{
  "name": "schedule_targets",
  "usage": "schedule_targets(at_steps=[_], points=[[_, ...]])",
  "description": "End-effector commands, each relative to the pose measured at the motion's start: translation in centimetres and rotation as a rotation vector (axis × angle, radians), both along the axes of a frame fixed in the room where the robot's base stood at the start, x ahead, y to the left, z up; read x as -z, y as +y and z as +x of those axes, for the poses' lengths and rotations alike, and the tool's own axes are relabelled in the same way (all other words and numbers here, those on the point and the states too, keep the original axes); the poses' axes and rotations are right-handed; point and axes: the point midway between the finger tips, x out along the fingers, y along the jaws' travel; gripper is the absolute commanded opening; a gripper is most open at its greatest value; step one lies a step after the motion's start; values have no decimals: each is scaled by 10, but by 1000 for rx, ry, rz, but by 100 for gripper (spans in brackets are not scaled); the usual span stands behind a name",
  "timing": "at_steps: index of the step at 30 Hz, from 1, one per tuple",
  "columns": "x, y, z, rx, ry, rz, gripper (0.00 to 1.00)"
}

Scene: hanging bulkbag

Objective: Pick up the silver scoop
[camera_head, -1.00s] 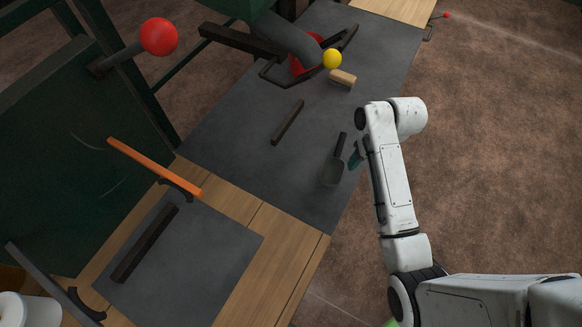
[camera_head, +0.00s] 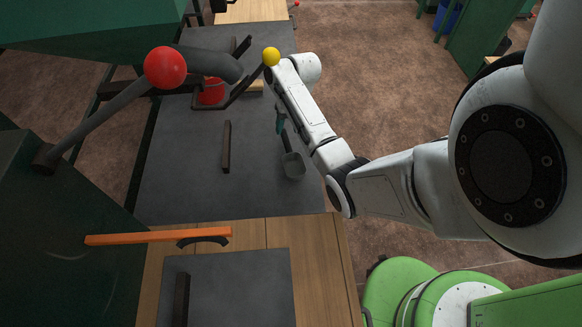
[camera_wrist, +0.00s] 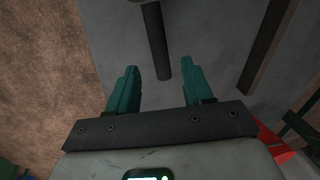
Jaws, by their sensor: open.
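The scoop lies on the dark grey mat near its right edge, its grey metal pan (camera_head: 293,166) toward the front of the table in the head view. Its dark handle, partly hidden by my arm there, shows in the wrist view (camera_wrist: 158,45). My gripper has two teal fingers; one shows beside my arm in the head view (camera_head: 280,117). In the wrist view my gripper (camera_wrist: 160,70) is open. The handle's end lies between and just ahead of the fingertips in the picture. I cannot tell the height gap; nothing is visibly held.
A dark bar (camera_head: 227,146) lies left of the scoop. A red object (camera_head: 211,92), a frame and a yellow ball (camera_head: 271,56) stand at the back. An orange bar (camera_head: 158,237) juts over the wooden table (camera_head: 318,253). A red ball (camera_head: 165,67) tops a grey lever.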

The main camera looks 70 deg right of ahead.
Motion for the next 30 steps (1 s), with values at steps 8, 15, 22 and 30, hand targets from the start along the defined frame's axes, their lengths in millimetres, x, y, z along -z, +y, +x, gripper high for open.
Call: schedule_targets(at_steps=[8,15,22,30], points=[[26,5,5,-1,1,1,51],[53,8,10,0,1,0,51],[55,8,11,-1,-1,-2,51],[55,8,11,-1,-1,-1,30]])
